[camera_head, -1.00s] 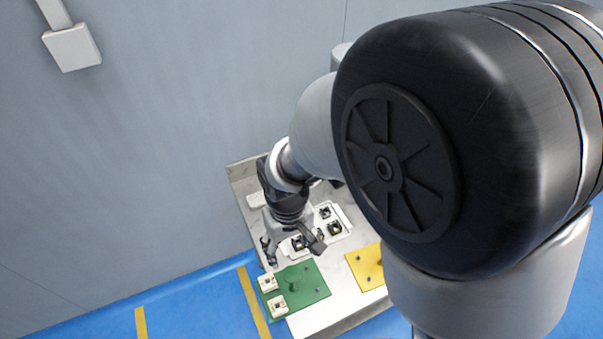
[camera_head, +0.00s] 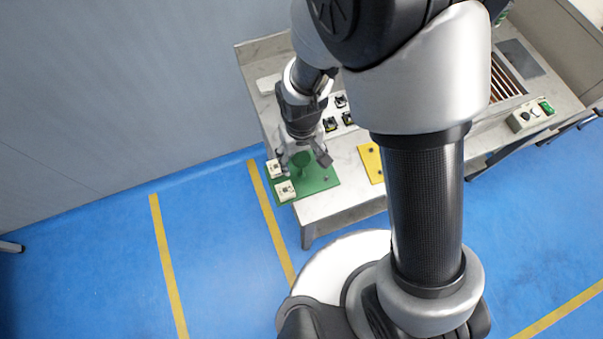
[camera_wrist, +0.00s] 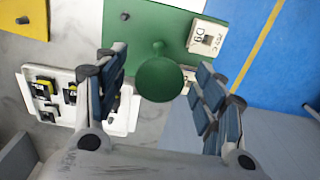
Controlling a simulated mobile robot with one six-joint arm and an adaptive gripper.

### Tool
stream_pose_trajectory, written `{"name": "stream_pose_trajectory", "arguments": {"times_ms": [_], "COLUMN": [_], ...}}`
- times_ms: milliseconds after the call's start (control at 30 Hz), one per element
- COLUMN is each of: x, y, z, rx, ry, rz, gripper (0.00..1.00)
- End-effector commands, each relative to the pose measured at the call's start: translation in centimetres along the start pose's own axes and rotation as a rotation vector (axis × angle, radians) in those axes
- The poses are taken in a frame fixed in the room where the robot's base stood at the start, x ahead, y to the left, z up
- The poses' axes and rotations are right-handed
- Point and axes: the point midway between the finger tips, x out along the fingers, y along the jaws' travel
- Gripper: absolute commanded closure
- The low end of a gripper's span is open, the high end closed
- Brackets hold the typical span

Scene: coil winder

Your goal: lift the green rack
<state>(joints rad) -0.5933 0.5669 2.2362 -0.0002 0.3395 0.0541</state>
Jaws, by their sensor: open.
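The green rack (camera_head: 318,181) is a flat green plate at the left front corner of the table, with two pale blocks along its left edge. In the wrist view the green rack (camera_wrist: 174,26) carries a round green knob (camera_wrist: 160,78) on a post, and a pale block (camera_wrist: 206,37) is marked with writing. My gripper (camera_head: 304,160) is above the rack. In the wrist view its fingers (camera_wrist: 158,84) are spread, one on each side of the knob, with nothing between them that they grip. I cannot tell how far above the knob the fingertips are.
A yellow plate (camera_head: 371,163) lies right of the rack. A white tray (camera_wrist: 120,122) with several black and yellow parts is close to one finger in the wrist view. The wall (camera_head: 120,90) stands to the left. A control box (camera_head: 530,115) sits at the table's right.

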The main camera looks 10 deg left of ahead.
Motion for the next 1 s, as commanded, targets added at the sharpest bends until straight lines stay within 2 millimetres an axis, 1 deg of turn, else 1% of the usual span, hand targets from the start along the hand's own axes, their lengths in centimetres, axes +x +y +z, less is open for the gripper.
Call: {"name": "stream_pose_trajectory", "arguments": {"times_ms": [33,67,267,300,1000], "x": [0.77,0.90,0.80,0.80,0.80], "y": [0.02,0.02,0.02,0.02,0.01], "z": [0.01,-0.01,-0.06,-0.06,-0.05], "rx": [0.000,0.000,0.000,0.000,0.000], "ry": [-0.001,0.000,0.001,0.001,0.001], "rz": [0.000,0.000,0.000,0.000,0.000], "gripper": [0.36,0.36,0.36,0.38,0.84]}}
